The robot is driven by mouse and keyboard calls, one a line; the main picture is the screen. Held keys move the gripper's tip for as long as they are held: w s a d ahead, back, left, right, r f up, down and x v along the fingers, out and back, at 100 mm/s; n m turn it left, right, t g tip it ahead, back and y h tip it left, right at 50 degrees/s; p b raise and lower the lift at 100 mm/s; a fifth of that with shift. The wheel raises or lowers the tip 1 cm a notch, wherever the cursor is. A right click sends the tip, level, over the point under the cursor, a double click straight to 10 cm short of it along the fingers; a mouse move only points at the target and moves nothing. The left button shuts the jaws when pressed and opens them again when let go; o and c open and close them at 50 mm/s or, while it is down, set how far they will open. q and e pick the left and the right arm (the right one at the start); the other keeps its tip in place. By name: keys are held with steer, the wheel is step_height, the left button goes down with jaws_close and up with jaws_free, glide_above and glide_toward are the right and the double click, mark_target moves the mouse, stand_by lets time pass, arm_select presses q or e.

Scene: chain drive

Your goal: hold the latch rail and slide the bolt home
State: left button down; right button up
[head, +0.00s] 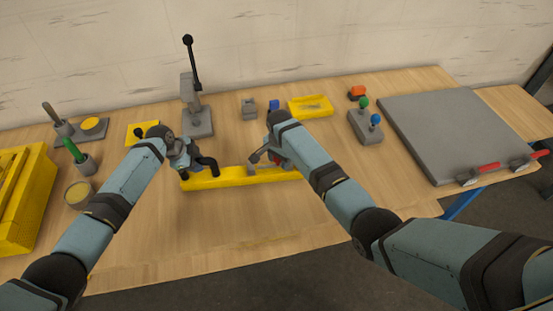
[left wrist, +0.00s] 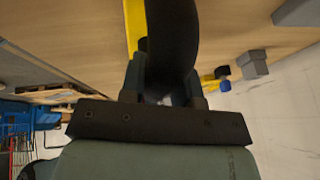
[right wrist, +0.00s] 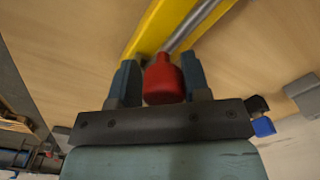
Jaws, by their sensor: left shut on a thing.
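The yellow latch rail (head: 228,178) lies on the bench in the middle of the head view. A black curved handle (head: 209,163) stands at its left end. My left gripper (head: 190,163) is shut on this handle, and the handle (left wrist: 172,40) fills the space between its fingers in the left wrist view. In the right wrist view the bolt's grey rod (right wrist: 195,25) lies along the yellow rail (right wrist: 158,28), with a red knob (right wrist: 163,80) at the near end. My right gripper (right wrist: 160,78) is open around the knob, one finger on each side. My right forearm hides the rail's right end in the head view.
A grey lever stand (head: 197,120) is behind the rail at left. A yellow tray (head: 310,107), a grey block (head: 249,108) and a box with green and blue knobs (head: 364,128) stand behind. A large grey plate (head: 450,130) is at right.

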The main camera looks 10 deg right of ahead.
steer(key=shift+o, duration=1.1)
step_height(320, 180, up, 12)
arm_select(q)
steer(key=c, duration=0.8)
jaws_free()
